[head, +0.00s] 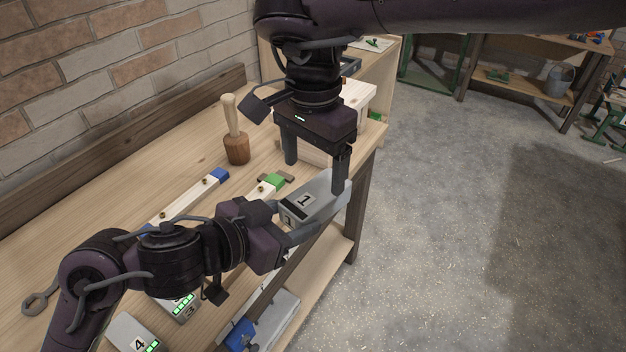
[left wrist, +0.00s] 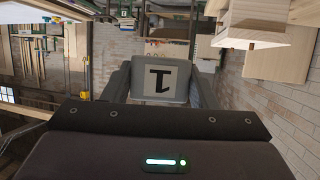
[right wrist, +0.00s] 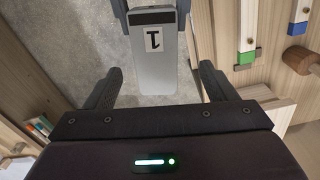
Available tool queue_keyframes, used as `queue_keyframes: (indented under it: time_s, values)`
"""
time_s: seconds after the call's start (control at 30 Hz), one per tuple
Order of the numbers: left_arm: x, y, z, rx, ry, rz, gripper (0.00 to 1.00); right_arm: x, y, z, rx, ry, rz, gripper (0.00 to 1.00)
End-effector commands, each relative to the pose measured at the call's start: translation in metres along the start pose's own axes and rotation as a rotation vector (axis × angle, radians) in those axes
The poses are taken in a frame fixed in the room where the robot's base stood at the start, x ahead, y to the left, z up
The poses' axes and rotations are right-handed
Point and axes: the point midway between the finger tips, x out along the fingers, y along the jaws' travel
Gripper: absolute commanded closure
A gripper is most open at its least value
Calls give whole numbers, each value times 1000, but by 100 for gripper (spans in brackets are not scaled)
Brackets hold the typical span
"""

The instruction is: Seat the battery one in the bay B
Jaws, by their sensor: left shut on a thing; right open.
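Battery one (head: 322,196) is a grey block with a dark band and a "1" label, held in the air near the bench's right edge. My left gripper (head: 285,222) is shut on it; in the left wrist view the battery (left wrist: 160,90) sits between both fingers. My right gripper (head: 316,172) is open, above and beside the battery's free end. In the right wrist view that end (right wrist: 170,88) points toward the space between my right fingers (right wrist: 160,88), with gaps at both sides. I cannot make out bay B in these views.
Batteries three (head: 180,307) and four (head: 130,335) are at the bench's lower left. Open floor (head: 450,230) is at right.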

Motion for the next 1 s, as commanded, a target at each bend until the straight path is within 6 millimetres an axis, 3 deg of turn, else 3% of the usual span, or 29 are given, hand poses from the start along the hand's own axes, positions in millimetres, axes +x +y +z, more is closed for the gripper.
queue_keyframes:
  time_s: [0.1,0.3,0.7,1.0]
  values:
    - [0,0,-1,0,3,0,78,22,0,1,-2,-4,2,22]
    - [0,0,-1,0,3,0,78,42,0,0,-1,-2,0,22]
    - [0,0,-1,0,2,0,78,48,-1,0,0,0,-2,23]
    - [0,1,-1,1,3,3,78,48,-1,0,-1,0,-4,62]
